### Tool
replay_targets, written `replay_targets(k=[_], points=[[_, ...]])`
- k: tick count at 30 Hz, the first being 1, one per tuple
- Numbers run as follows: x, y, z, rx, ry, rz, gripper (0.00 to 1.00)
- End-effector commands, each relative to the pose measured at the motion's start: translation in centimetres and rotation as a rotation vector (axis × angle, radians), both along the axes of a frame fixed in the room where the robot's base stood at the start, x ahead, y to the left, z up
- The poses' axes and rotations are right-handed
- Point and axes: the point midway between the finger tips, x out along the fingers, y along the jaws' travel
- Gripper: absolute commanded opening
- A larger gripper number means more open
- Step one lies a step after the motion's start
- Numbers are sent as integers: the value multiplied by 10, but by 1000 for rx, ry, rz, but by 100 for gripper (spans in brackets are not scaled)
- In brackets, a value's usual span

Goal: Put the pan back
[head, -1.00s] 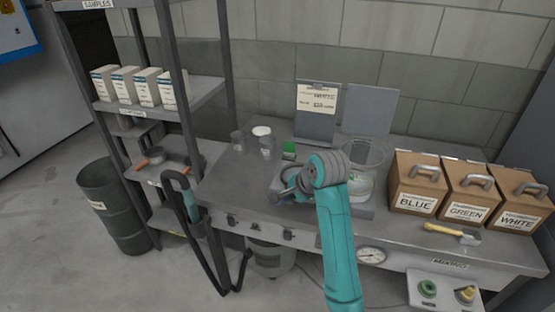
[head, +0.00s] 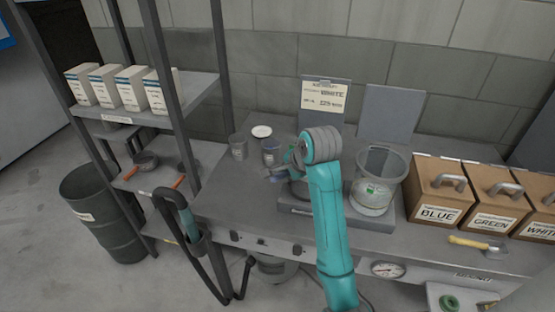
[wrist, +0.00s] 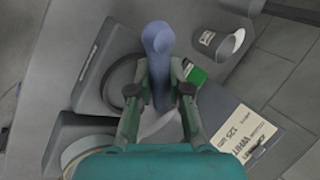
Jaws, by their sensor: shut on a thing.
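My gripper (wrist: 158,95) is shut on the blue handle of the pan (wrist: 157,40), whose rounded end sticks out past the fingers in the wrist view. A pale curved edge shows between the fingers; the rest of the pan is hidden by my gripper. In the head view my gripper (head: 290,165) is over the bench, above the left scale, with a bit of the blue handle (head: 277,178) showing at its left. On the shelf are two dark pans with orange handles, one at the left (head: 146,161) and one at the right (head: 183,172).
A clear bucket (head: 376,183) stands on the right scale. Two small cups (head: 239,147) and the white-labelled sign (head: 322,97) are behind my gripper. Boxes (head: 440,192) and a yellow-handled brush (head: 475,244) are at the right. The bench's left front is clear.

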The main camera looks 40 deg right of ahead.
Motion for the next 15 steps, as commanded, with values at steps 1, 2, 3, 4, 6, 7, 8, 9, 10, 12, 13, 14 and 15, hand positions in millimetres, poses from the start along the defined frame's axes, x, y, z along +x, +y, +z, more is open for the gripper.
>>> replay_targets(k=[1, 2, 3, 4, 6, 7, 8, 9, 10, 12, 13, 14, 15], points=[[0, 0, 0, 0, 0, 0, 0], [0, 0, 0, 0, 0, 0, 0], [0, 0, -1, 0, 0, 0, 0], [0, 0, -2, 0, 0, 0, 0], [0, 0, -6, 0, 0, 0, 0], [0, 0, -8, 0, 1, 0, 0], [0, 0, -10, 0, 2, 0, 0], [0, 0, -14, 1, 3, 1, 0], [0, 0, -16, 1, 3, 1, 0], [0, 0, -22, 1, 2, 1, 0], [-1, 0, -25, 1, 2, 1, 0], [-1, 0, -28, 1, 2, 1, 0], [0, 0, -31, 1, 1, 1, 0]])
